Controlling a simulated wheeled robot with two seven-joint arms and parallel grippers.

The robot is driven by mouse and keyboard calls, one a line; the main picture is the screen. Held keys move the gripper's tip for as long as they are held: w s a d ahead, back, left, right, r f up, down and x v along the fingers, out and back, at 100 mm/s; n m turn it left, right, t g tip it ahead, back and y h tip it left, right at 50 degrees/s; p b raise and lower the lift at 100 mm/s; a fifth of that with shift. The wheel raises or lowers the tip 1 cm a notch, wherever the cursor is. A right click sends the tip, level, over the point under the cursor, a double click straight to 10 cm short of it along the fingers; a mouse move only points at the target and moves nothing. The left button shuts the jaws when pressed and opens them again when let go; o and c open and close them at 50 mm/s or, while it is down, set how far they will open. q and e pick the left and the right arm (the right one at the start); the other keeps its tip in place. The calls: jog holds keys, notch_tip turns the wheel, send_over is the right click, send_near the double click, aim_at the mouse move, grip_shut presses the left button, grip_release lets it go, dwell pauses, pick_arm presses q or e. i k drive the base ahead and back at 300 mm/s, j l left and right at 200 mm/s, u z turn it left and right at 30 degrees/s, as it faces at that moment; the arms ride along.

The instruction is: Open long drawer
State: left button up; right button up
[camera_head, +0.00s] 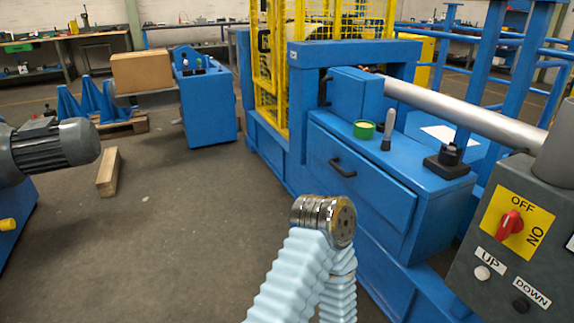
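The long blue drawer (375,192) is set in the side of the blue machine bench, right of centre. Its black bar handle (342,168) is on the upper left part of its front. The drawer front looks nearly flush with the bench; I cannot tell whether it stands slightly ajar. A ribbed pale blue arm of mine with a metal joint rises from the bottom centre, in front of the lower bench. No gripper fingers show, and nothing of mine is seen touching the handle.
On the bench are a green round item (364,129), a grey upright tool (388,130) and a black knob block (447,160). A control box (510,220) stands at right. A wooden beam (108,172) and a grey motor (55,150) are at left. The floor between is clear.

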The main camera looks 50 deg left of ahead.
aim_at(389, 196)
jog(key=u, duration=1.15)
